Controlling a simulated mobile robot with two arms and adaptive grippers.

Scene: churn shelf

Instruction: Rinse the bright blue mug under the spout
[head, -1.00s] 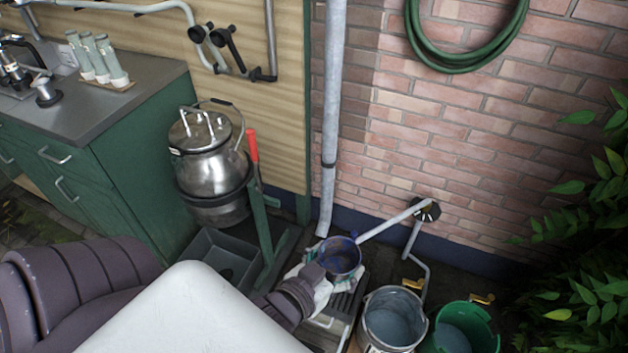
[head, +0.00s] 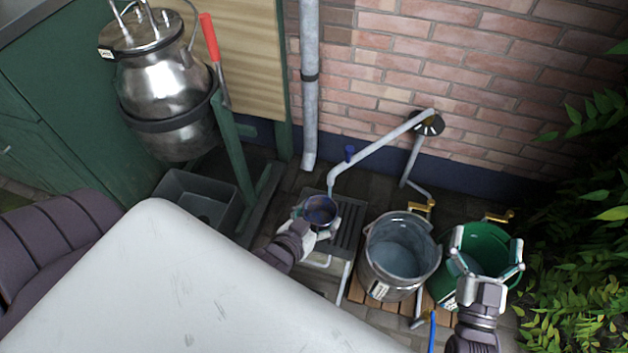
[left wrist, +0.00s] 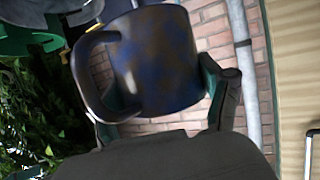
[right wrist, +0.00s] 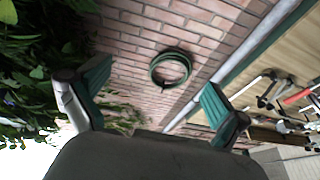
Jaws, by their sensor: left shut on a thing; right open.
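The mug (head: 320,211) is blue with brown stains, and its opening faces up in the head view. My left gripper (head: 316,229) is shut around its body; the left wrist view shows the mug (left wrist: 158,62) between the fingers, handle to the left. The grey spout (head: 372,148) slants down from the wall, its end just above the mug. A short bluish streak, like water, shows between spout and mug. My right gripper (head: 487,255) is open and empty above the green bucket (head: 507,255).
A slatted stand (head: 346,232) is under the mug. A metal bucket (head: 376,270) stands to its right. A steel churn (head: 160,90) in a frame with a red handle (head: 209,37) is left. Leafy plants (head: 590,220) crowd the right side.

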